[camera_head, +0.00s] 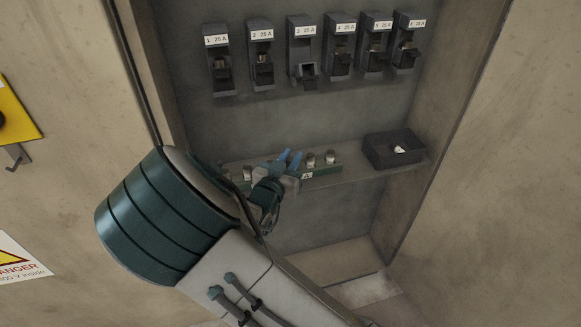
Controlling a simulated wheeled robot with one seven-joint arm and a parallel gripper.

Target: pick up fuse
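Several small metal-capped fuses stand in a green rack (322,171) on the shelf. Two fuses, one (311,160) and another (330,157), stand just right of my gripper. Another fuse (247,173) shows to the left, partly behind my arm. My gripper (289,158) is over the middle of the rack, its two blue fingertips a little apart. No fuse is visible between them. My wrist hides part of the rack, and I cannot tell whether the fingertips touch anything.
A black bin (378,154) with a small whitish item (400,149) inside sits at the shelf's right end. Above is a row of numbered 25 A fuse holders; number 3 (304,55) hangs open. Cabinet walls (440,110) bound the space on both sides.

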